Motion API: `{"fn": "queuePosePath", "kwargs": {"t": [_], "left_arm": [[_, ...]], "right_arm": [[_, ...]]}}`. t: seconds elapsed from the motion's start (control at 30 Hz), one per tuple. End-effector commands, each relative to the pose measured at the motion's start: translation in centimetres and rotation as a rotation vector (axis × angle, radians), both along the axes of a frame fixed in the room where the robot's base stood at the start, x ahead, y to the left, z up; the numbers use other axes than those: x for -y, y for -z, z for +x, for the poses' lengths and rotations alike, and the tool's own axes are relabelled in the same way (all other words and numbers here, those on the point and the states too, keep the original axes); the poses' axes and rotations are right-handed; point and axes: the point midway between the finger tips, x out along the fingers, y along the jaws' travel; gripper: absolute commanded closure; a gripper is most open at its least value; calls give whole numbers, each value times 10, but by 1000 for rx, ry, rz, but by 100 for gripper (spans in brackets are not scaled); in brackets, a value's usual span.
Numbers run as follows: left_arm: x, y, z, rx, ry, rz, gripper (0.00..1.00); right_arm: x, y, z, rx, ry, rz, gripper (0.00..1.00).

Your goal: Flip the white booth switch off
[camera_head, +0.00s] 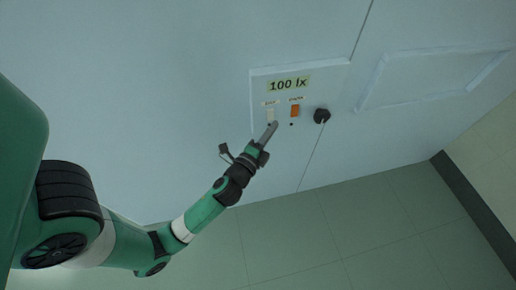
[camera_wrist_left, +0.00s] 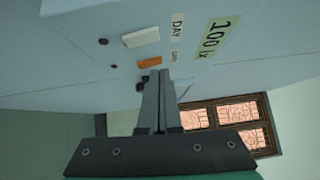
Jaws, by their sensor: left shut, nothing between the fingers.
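The white switch (camera_head: 270,115) sits on a pale wall panel, left of an orange switch (camera_head: 295,111). It also shows in the wrist view (camera_wrist_left: 142,37), under a label reading DAY. My left gripper (camera_head: 272,127) is shut and empty, its fingertips just below the white switch in the head view. In the wrist view its closed fingers (camera_wrist_left: 157,76) point up at the panel, close to the orange switch (camera_wrist_left: 121,62). I cannot tell whether the tips touch the panel. Which way the white switch is tilted is too small to tell. My right gripper is not in view.
A black knob (camera_head: 322,115) stands out right of the orange switch. A yellowish "100 lx" label (camera_head: 289,84) is above the switches. A framed raised panel (camera_head: 435,78) is further right. The tiled floor (camera_head: 340,240) below is clear. A patterned window (camera_wrist_left: 222,112) shows in the wrist view.

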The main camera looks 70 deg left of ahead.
Motion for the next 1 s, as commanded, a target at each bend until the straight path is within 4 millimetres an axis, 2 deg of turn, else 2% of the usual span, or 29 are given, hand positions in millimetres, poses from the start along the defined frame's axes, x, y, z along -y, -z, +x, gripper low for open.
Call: {"fn": "queuePosePath", "kwargs": {"t": [0.03, 0.2, 0.4, 0.57, 1.0], "left_arm": [[10, 1, -12, -6, 2, -1, 100], [37, -2, -43, -6, 5, -1, 100], [57, -6, -67, -5, 3, -2, 100], [61, -8, -74, -3, 0, -1, 100], [61, -9, -74, -2, -1, -1, 100]], "right_arm": [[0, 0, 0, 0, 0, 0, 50], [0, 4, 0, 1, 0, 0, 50], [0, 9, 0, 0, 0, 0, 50], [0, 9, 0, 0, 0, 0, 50], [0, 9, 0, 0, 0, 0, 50]]}}
